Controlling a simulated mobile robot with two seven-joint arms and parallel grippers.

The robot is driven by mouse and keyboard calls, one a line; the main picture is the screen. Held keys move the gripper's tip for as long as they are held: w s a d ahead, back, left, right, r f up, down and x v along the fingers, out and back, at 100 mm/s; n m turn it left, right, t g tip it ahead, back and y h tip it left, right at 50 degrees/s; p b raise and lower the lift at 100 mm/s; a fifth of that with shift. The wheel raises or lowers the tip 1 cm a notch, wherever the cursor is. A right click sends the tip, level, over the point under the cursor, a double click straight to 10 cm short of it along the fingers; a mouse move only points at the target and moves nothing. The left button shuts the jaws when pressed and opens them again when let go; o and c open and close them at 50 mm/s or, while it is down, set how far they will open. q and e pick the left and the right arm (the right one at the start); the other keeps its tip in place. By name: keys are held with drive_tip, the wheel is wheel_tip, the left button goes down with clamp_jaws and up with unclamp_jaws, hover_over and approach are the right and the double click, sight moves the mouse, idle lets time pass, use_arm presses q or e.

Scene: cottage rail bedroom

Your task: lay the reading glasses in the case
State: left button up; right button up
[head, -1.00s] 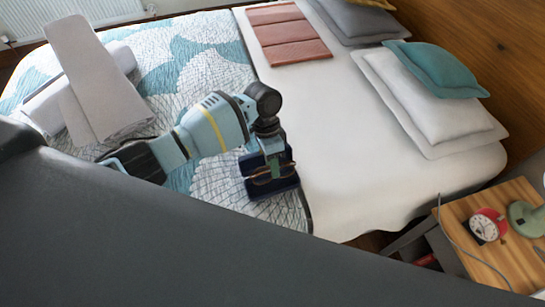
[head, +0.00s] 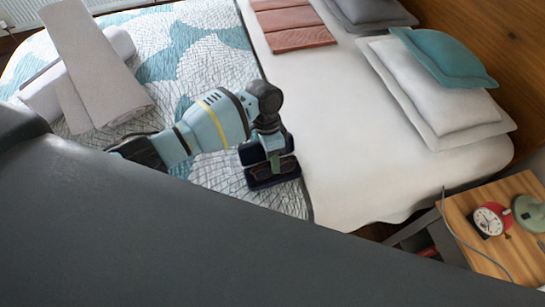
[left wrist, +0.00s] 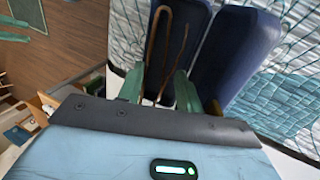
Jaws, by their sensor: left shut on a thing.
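The glasses case (head: 283,179) is dark blue and lies open on the patterned bed cover. Both halves of the case (left wrist: 236,55) show side by side in the left wrist view. My left gripper (head: 271,164) is over the case, pointing down. In the left wrist view, its green fingers (left wrist: 160,88) are shut on the reading glasses (left wrist: 153,40), which have a thin brown frame. The glasses overlap the left half of the case there. I cannot tell whether they touch its lining. My right gripper is not in view.
A folded grey blanket (head: 95,65) lies on the bed at the left. Pillows (head: 440,90) lie at the right, and a folded reddish cloth (head: 290,22) at the top. A wooden nightstand (head: 510,245) holds a red alarm clock (head: 490,219). The white sheet (head: 350,130) is mostly clear.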

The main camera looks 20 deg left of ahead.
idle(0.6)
use_arm(q)
drive_tip(key=o, duration=1)
drive_tip(key=shift+o, duration=0.2)
drive_tip(key=v, duration=0.8)
drive_tip(key=shift+p, duration=0.35)
drive_tip(key=shift+s+f, duration=0.1)
drive_tip(key=shift+s, duration=0.05)
